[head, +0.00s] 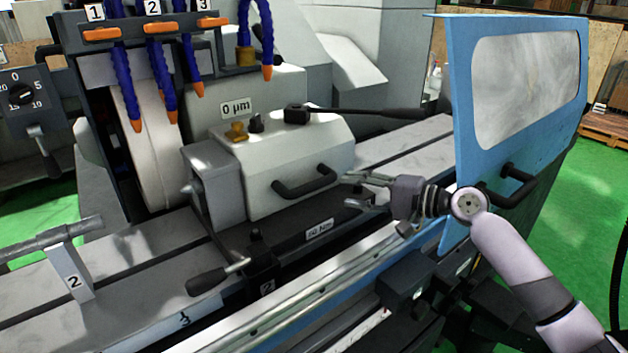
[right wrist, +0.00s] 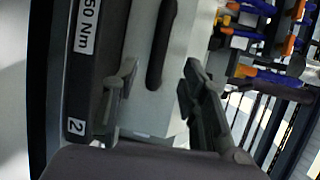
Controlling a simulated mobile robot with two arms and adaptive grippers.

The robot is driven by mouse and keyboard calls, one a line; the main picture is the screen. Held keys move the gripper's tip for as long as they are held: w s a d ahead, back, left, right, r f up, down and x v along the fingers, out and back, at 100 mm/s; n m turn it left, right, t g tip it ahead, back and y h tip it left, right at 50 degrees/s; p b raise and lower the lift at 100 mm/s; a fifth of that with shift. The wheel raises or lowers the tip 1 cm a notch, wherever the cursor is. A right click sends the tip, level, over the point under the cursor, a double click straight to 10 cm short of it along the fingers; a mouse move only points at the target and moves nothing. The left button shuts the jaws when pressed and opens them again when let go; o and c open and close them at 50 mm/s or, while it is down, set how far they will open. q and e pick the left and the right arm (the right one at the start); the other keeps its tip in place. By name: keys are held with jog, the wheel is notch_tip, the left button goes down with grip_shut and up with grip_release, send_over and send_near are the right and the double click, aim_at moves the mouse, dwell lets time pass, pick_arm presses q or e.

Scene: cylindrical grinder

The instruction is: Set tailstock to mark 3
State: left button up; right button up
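The tailstock (head: 296,160) is a pale box on the machine table, with a black bar handle (head: 305,182) on its front face. My right gripper (head: 349,190) is open and empty, just right of that handle. In the right wrist view the handle (right wrist: 162,45) lies ahead of the gap between the open fingers (right wrist: 158,80), apparently apart from them. My left gripper is not in view.
A long dark lever (head: 365,112) sticks out from the tailstock top. A grinding wheel (head: 150,150) and blue coolant hoses (head: 160,85) are at left. Bare table (head: 385,157) shows right of the tailstock.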

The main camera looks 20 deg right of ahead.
aim_at(319, 186)
jog(key=p+x, duration=0.2)
jog(key=x, duration=0.7)
jog(key=shift+w+a+f, duration=0.1)
jog(key=shift+w+a, duration=0.05)
jog(key=shift+w, duration=0.05)
jog(key=shift+w+a+f, duration=0.1)
jog(key=shift+w+a, duration=0.15)
jog(key=c, duration=0.7)
grip_shut()
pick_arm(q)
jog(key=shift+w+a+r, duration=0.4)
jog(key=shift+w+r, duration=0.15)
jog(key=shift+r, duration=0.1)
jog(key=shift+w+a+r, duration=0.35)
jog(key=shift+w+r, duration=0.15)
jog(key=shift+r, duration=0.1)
